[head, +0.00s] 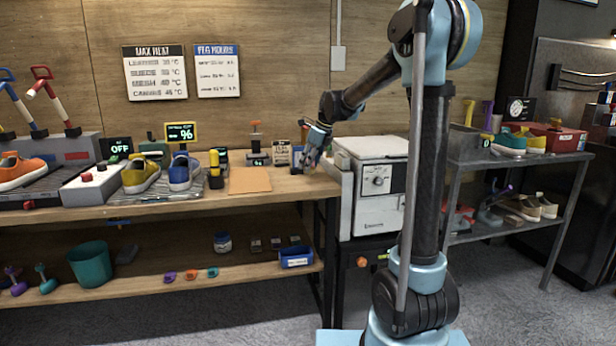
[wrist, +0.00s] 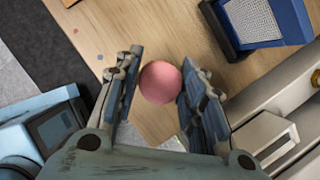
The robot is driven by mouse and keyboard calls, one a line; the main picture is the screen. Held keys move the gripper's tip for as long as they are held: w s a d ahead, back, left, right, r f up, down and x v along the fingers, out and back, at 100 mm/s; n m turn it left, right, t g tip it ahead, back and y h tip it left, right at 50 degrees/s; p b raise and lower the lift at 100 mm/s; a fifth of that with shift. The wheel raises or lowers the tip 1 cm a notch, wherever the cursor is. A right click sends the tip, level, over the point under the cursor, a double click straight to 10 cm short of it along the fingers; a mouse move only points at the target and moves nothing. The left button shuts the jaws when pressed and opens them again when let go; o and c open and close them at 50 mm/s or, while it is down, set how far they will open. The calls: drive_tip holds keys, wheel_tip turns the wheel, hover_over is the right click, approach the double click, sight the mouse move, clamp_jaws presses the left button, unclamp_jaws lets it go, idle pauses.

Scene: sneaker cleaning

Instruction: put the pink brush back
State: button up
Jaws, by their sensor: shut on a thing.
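My gripper (head: 316,152) is over the right end of the workbench, beside the white cabinet. In the wrist view its two fingers (wrist: 160,68) stand on either side of a round pink end, which I take for the pink brush (wrist: 160,82), and are shut on it. Only this rounded end shows; the rest of the brush and any bristles are hidden. The wooden benchtop (wrist: 110,25) lies below it. A blue box with a grey panel (wrist: 255,20) is beyond the fingers at upper right, apart from the brush.
The white cabinet (head: 375,180) stands close to the right of my gripper. An orange-brown sheet (head: 250,180) lies flat on the bench to the left. Several sneakers and machines fill the bench's left half. A lower shelf holds a teal bucket (head: 91,265) and a blue bin (head: 296,257).

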sight(312, 167)
drive_tip(key=shift+f, duration=2.15)
drive_tip(key=o, duration=0.9)
drive_tip(key=shift+s, duration=0.1)
drive_tip(key=v, duration=1.2)
drive_tip(key=s+d+f+n+h, duration=0.1)
drive_tip(key=s+d+f+n, duration=0.25)
drive_tip(key=s, duration=0.35)
drive_tip(key=s+d+f+n, duration=0.2)
drive_tip(key=s+d+n, duration=0.2)
drive_tip(key=s+d, duration=0.15)
drive_tip(key=s+d+f+n+h, duration=0.1)
drive_tip(key=s+d+f+n, duration=0.2)
drive_tip(key=s, duration=0.5)
drive_tip(key=s+d+f+n, duration=0.2)
drive_tip(key=s+f+n, duration=0.2)
drive_tip(key=s+f, duration=0.1)
drive_tip(key=s+d+f+n+h, duration=0.1)
drive_tip(key=s+d+f+n, duration=0.2)
drive_tip(key=s+f+n, duration=0.2)
drive_tip(key=s+d+f+n+h, duration=0.1)
drive_tip(key=s+f+n, duration=0.3)
drive_tip(key=s, duration=0.4)
drive_tip(key=shift+d+f+n, duration=0.25)
drive_tip(key=shift+d+f, duration=0.2)
drive_tip(key=shift+d, duration=0.35)
